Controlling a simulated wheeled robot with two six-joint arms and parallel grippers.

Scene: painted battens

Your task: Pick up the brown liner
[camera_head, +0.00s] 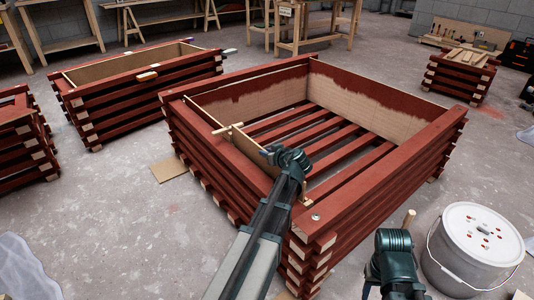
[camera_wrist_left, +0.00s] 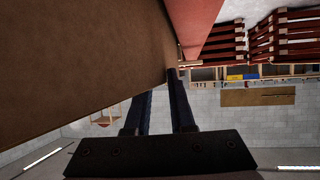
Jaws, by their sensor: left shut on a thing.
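The brown liner (camera_head: 248,152) is a thin tan-brown panel standing along the inside of the left wall of the red slatted crate (camera_head: 395,185). In the left wrist view the liner (camera_wrist_left: 80,60) is a large brown face filling the upper left. My left gripper (camera_head: 268,153) reaches over the crate's near left wall and is shut on the liner's edge. Its dark fingers (camera_wrist_left: 172,78) meet the panel in the wrist view. My right arm's dark wrist shows at the lower right of the head view; its fingertips are hidden.
A white bucket (camera_head: 474,243) stands at the right. Two more red crates stand at the left, one of them (camera_head: 140,85) further back. A smaller red crate (camera_head: 460,76) is at the far right. Workbenches line the back.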

